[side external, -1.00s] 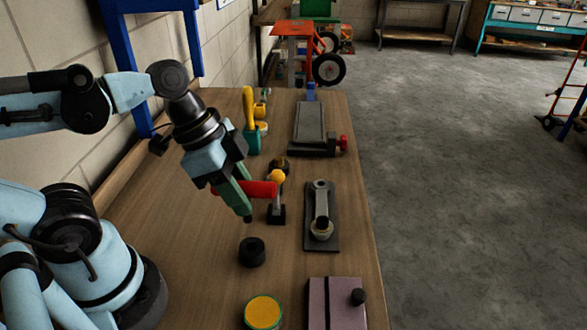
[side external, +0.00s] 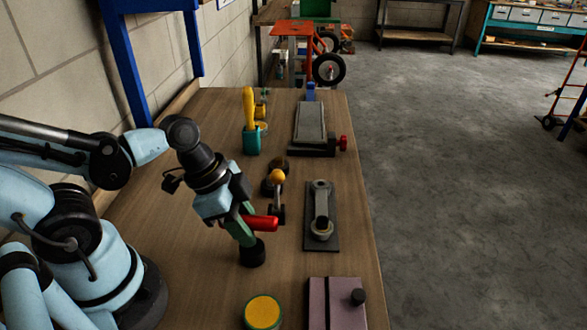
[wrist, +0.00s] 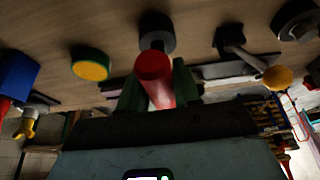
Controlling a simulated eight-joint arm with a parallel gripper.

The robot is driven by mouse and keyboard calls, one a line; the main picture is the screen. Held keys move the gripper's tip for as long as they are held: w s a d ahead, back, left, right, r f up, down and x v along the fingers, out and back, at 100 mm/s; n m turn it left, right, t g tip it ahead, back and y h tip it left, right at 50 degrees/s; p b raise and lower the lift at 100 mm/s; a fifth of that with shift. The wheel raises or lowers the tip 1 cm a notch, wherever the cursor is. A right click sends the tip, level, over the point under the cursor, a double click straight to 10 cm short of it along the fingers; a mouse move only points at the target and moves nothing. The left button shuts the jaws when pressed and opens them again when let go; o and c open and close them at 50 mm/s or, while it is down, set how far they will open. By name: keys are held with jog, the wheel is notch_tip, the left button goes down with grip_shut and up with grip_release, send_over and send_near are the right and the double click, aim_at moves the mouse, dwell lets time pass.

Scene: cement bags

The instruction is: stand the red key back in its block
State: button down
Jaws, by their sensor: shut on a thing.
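My gripper (side external: 246,232) is shut on the red key (side external: 262,223), which lies across its green fingers and sticks out to the right, nearly level, in the side view. The round black block (side external: 251,255) stands on the bench just under the fingertips; the fingers overlap its top edge in the picture, so I cannot tell whether they touch it. In the wrist view the red key (wrist: 154,75) shows end-on between the green fingers (wrist: 158,85), with the black block (wrist: 157,27) just past it. The block's hole is not visible.
A yellow disc with a green rim (side external: 263,311) and a purple box with a black knob (side external: 335,305) are in front. A grey plate with a lever (side external: 321,215) lies to the right. A yellow-knobbed lever (side external: 277,183) stands behind the key. Open bench lies left of the block.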

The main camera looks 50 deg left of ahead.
jog(key=shift+f, duration=0.95)
jog(key=shift+f, duration=0.15)
jog(key=c, duration=0.8)
grip_release()
jog(key=shift+v, duration=3.65)
jog(key=w+a+r+n+t+y, duration=0.1)
jog(key=w+n, duration=0.1)
jog(key=n, duration=0.1)
jog(key=w+a+r+n+t+y, duration=0.1)
jog(key=w+n, duration=0.2)
jog(key=w+a+r+n+t+y, duration=0.1)
jog(key=w+a+n+t, duration=0.1)
jog(key=w+n, duration=0.1)
jog(key=shift+r, duration=0.1)
